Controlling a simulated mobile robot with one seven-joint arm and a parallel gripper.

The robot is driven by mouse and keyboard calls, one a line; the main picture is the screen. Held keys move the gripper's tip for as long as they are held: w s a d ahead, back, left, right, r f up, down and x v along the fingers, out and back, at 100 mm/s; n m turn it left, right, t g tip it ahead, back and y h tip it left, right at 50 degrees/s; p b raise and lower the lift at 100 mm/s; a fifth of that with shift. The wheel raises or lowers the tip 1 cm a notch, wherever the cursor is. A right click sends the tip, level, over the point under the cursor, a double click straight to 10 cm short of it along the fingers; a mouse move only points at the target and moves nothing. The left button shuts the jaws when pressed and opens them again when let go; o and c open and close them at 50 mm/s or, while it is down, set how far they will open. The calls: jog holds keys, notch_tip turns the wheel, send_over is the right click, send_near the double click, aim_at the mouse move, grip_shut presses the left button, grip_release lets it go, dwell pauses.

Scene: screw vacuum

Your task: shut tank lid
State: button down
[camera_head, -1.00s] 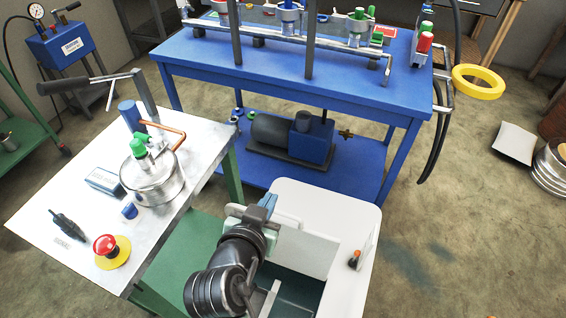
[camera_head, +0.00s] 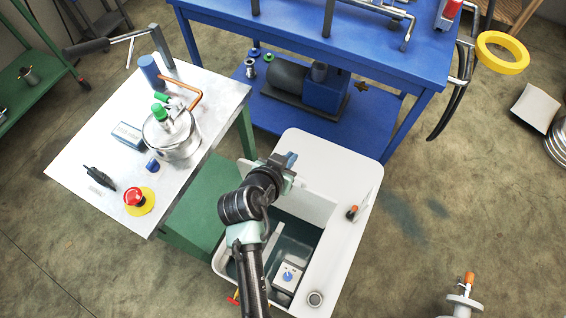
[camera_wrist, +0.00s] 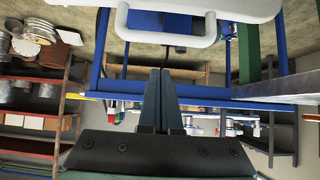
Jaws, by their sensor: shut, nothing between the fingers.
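The white tank (camera_head: 345,232) stands at the bottom centre of the head view. Its top is open, and a dark teal inside shows. A pale panel, which looks like the lid (camera_head: 316,204), stands raised at the far side of the opening; my arm partly hides it. In the wrist view a white looped handle (camera_wrist: 170,37) shows at the top, below the edge of a white panel. My gripper (camera_head: 285,165) is above the tank's far left part. In the wrist view my gripper (camera_wrist: 164,70) is shut and empty, its fingertips near the handle; I cannot tell if they touch.
A white box with a blue knob (camera_head: 289,273) sits inside the tank. An orange-tipped item (camera_head: 352,212) is on the right rim. A steel table (camera_head: 90,150) with a metal vessel (camera_head: 172,135) stands left. A blue bench (camera_head: 290,50) stands behind.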

jog(key=f, duration=0.1)
jog(key=s+f, duration=0.1)
jog(key=shift+a+f+p, duration=0.25)
jog(key=shift+f+p, duration=0.05)
jog(key=shift+f, duration=0.05)
jog(key=shift+s+f, duration=0.1)
jog(key=shift+s, duration=0.05)
jog(key=shift+f+b, duration=0.15)
jog(key=shift+b, duration=0.25)
